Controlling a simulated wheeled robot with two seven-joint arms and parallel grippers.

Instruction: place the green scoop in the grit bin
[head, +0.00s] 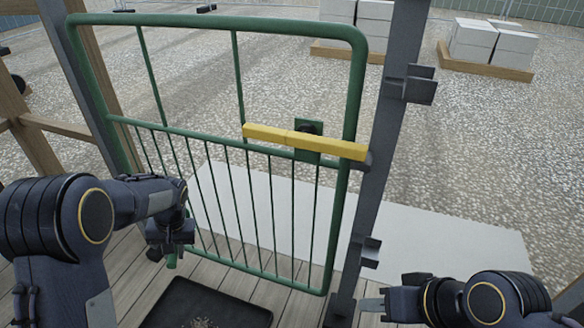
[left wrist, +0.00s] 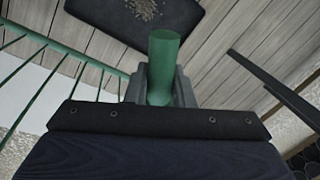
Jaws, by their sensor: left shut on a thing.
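My left gripper (head: 171,248) is shut on a green cylindrical piece, which I take to be the handle of the green scoop (left wrist: 163,62). Its lower end shows just below the fingers in the head view (head: 172,262). The rest of the scoop is hidden. The gripper is in front of the green gate, left of and above a black shallow tray (head: 262,316) on the deck with a little grit in it. The tray also shows in the left wrist view (left wrist: 190,30). I cannot tell whether this is the grit bin. My right gripper (head: 371,303) is at the lower right, its jaws unclear.
A green barred gate (head: 210,22) with a yellow bar (head: 305,141) across its latch side stands ahead. A grey post (head: 385,150) with brackets is right of it. Beyond lie a pale slab (head: 440,250), gravel and white blocks (head: 474,42) on pallets.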

